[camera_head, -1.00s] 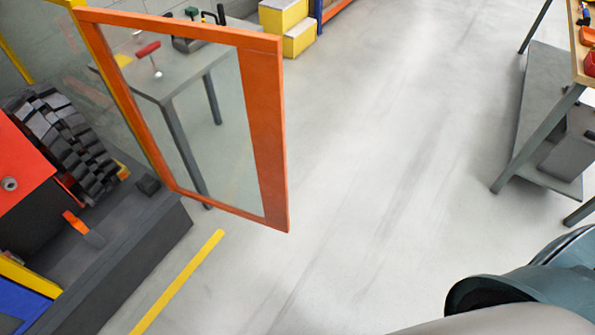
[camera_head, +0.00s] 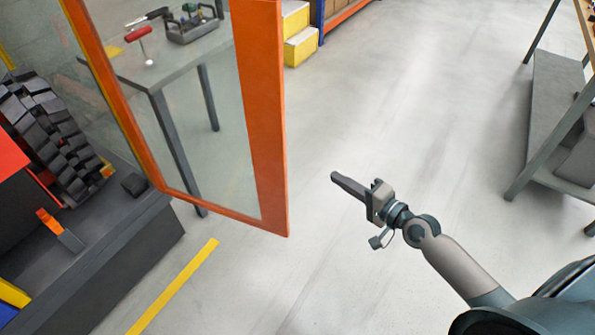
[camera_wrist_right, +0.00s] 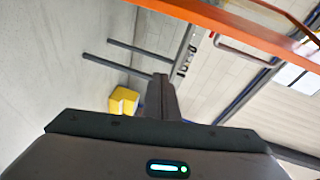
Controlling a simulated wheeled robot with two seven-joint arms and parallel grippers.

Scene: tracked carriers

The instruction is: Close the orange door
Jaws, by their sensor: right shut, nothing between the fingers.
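The orange door (camera_head: 262,120) is a glass panel in an orange frame. It stands open at the left of the head view, swung out from a yellow post over the floor. Its free edge faces right. In the right wrist view, an orange frame bar (camera_wrist_right: 230,25) crosses the top. My right gripper (camera_head: 335,177) is shut and empty. It is to the right of the door's free edge, apart from it, and points left towards it. Its shut fingers also show in the right wrist view (camera_wrist_right: 162,95). My left gripper is not in view.
A dark machine bed (camera_head: 110,255) with a black toothed wheel (camera_head: 50,140) lies left of the door. A grey table (camera_head: 175,65) with tools stands behind the glass. Yellow steps (camera_head: 300,45) stand at the back. A workbench shelf (camera_head: 555,110) is at right. The middle floor is clear.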

